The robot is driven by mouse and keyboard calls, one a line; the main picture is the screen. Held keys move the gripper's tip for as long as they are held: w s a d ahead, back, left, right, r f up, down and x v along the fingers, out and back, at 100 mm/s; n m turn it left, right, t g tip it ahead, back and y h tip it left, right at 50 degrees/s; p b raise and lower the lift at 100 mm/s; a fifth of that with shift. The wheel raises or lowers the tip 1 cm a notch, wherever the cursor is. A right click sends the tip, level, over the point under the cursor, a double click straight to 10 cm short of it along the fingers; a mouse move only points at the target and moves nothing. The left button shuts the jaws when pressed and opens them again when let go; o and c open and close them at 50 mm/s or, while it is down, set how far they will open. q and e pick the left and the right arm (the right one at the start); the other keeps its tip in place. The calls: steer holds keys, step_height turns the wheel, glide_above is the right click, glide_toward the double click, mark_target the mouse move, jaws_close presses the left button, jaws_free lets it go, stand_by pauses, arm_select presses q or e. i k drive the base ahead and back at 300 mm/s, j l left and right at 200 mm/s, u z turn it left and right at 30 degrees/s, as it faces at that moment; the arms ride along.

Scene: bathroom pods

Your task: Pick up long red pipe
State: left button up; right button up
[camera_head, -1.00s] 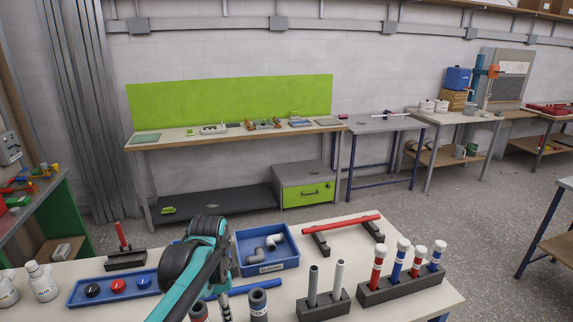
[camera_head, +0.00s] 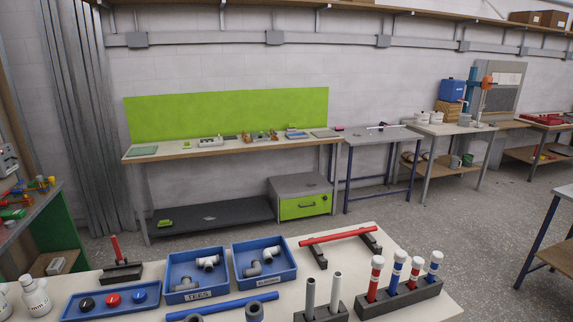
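The long red pipe (camera_head: 339,236) lies level across two dark supports near the back right of the near table (camera_head: 408,263). Nothing touches it from above.
Blue bins with grey and white fittings (camera_head: 265,260) stand left of the red pipe. A blue pipe (camera_head: 222,307) lies in front of them. Upright grey pipes (camera_head: 309,296) and a rack (camera_head: 400,298) of capped red and blue tubes stand in front of the red pipe.

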mark_target(328, 238)
steer(key=i+l+z, duration=0.55)
steer(key=z, duration=0.2)
steer(key=i+l+z, duration=0.1)
steer(key=i+z, duration=0.25)
